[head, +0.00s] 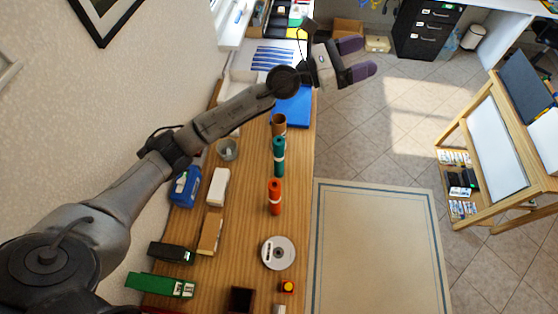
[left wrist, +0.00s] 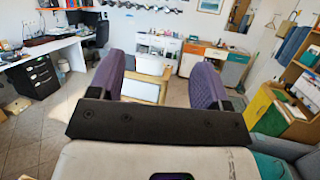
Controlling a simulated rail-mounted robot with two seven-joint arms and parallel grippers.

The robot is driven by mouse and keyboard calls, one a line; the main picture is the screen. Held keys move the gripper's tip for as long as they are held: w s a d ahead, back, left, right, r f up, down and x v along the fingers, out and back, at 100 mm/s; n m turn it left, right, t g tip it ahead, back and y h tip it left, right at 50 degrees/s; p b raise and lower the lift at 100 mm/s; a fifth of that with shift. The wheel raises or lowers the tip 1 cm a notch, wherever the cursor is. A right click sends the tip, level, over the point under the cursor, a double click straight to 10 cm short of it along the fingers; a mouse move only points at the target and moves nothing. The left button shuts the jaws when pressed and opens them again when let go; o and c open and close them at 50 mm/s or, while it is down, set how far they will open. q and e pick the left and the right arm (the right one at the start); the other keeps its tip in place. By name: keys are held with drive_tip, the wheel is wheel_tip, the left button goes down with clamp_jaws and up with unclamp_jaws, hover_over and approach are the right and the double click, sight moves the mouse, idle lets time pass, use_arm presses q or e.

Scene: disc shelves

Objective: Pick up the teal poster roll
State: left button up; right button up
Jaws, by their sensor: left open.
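My left gripper (head: 361,57) is open and empty, with purple finger pads. It is beyond the table's right edge, up and to the right of the teal roll in the picture. The left wrist view shows its two fingers (left wrist: 156,82) apart with nothing between them. The teal roll cannot be made out in the left wrist view. My right gripper is not seen.
Open floor with a rug (head: 375,245) lies right of the table.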

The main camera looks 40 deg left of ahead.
use_arm(q)
wheel_tip(320, 180, down, 8)
drive_tip(key=w+f+m+g+y, duration=0.1)
drive_tip(key=m+g+y, duration=0.1)
drive_tip(key=m+g, duration=0.4)
drive_tip(key=m+g+y, duration=1)
drive_tip(key=m+y, duration=0.2)
drive_tip(key=m, duration=0.1)
hover_over(279, 141)
wheel_tip(279, 141, down, 17)
wheel_tip(279, 141, down, 8)
drive_tip(key=shift+s+r+p, duration=0.1)
drive_tip(key=shift+p, duration=0.45)
wheel_tip(279, 141, down, 4)
drive_tip(key=shift+r+p, duration=0.1)
drive_tip(key=shift+p, duration=0.65)
drive_tip(key=shift+f, duration=0.75)
drive_tip(key=shift+a, duration=0.1)
drive_tip(key=shift+c, duration=0.5)
